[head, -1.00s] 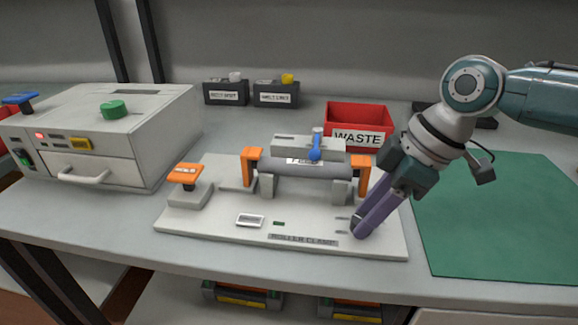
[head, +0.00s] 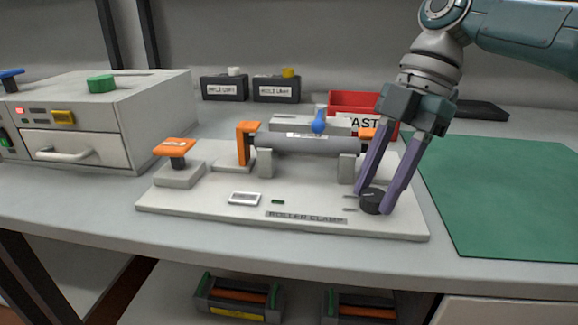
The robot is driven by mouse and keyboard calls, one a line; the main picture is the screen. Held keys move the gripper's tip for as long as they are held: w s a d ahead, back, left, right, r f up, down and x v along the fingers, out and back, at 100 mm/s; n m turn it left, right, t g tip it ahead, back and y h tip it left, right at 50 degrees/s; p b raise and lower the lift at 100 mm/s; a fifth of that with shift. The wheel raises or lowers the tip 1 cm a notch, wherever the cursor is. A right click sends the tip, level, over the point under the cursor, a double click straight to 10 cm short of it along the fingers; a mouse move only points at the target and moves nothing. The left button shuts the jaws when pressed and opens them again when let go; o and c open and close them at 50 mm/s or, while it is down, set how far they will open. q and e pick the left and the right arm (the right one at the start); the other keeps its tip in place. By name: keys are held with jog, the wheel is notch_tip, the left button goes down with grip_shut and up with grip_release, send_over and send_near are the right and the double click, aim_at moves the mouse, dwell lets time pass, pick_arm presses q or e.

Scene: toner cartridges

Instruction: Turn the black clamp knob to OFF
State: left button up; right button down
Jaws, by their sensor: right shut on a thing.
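The black clamp knob (head: 375,203) is a low round knob on the right part of the pale roller clamp base (head: 190,203) in the head view. Short marks show on the base just left of it; I cannot read them. My right gripper (head: 374,200) points down over the base, with its two purple fingers shut on the knob, one on each side. The left gripper is not in view.
An orange-topped post (head: 175,148) stands at the base's left. A red WASTE bin (head: 352,102) is behind my right gripper. A green mat (head: 500,190) lies clear at the right.

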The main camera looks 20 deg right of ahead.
jog(key=shift+n+b, duration=0.3)
jog(key=shift+n, duration=0.2)
jog(key=shift+c, duration=2.2)
grip_release()
jog(key=p+v, duration=0.1)
jog(key=v, duration=0.9)
jog(key=shift+w+a, duration=0.15)
